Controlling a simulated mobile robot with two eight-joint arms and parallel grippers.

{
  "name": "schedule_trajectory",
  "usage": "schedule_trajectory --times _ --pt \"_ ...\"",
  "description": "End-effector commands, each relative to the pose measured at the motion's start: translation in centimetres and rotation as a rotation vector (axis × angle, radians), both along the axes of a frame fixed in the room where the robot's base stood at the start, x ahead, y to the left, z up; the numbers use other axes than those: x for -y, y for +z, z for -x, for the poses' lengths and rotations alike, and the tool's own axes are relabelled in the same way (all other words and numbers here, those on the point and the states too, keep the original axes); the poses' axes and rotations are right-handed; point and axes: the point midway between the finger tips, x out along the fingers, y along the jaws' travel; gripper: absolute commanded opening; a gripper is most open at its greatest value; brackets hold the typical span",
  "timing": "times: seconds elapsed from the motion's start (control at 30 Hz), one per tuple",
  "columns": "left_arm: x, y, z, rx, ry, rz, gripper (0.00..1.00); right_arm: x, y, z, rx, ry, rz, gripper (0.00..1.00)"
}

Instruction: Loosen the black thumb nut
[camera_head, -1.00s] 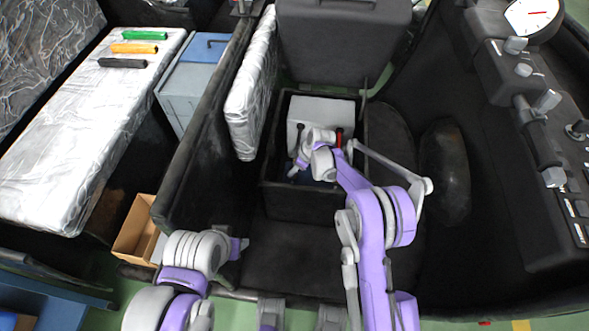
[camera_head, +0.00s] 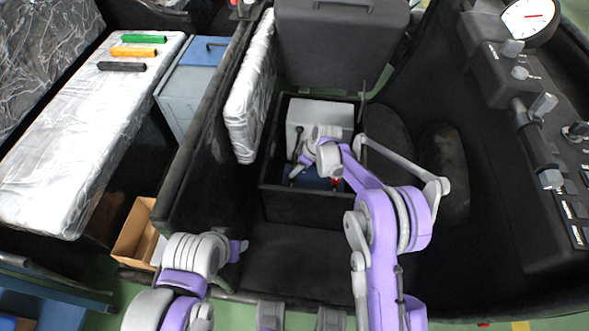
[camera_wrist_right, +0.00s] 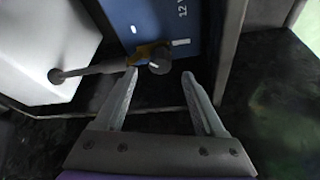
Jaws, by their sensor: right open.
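The black thumb nut (camera_wrist_right: 159,63) is a small dark round knob on a brass clamp (camera_wrist_right: 145,53), on the blue battery (camera_wrist_right: 178,22) in the right wrist view. My right gripper (camera_wrist_right: 160,75) is open. Its fingertips lie to either side of the nut, just short of it in the picture, the left tip close to the clamp. In the head view the battery (camera_head: 312,179) sits low in a black compartment; my right wrist hides the nut and the fingers there. My left arm is at lower left, its fingers not visible.
A white box (camera_head: 318,114) stands behind the battery; a grey cable (camera_wrist_right: 95,70) runs from it to the clamp. A red piece (camera_head: 336,183) shows by the battery.

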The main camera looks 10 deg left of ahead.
Motion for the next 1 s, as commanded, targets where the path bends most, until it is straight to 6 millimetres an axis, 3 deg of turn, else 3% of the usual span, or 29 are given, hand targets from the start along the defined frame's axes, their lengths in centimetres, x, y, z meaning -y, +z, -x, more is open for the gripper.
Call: schedule_trajectory --times 0.1,0.33,1.0 --pt "0.0 0.3 0.0 0.001 0.000 0.000 0.50 1.0 2.4 0.3 0.000 -0.002 0.000 0.71" --pt "0.0 0.5 0.0 0.002 0.000 0.000 0.50 2.1 5.2 0.7 0.001 0.000 0.000 0.71" --pt "0.0 0.6 0.0 0.002 0.000 0.000 0.50 2.4 5.9 0.8 -0.001 -0.004 0.001 0.71"
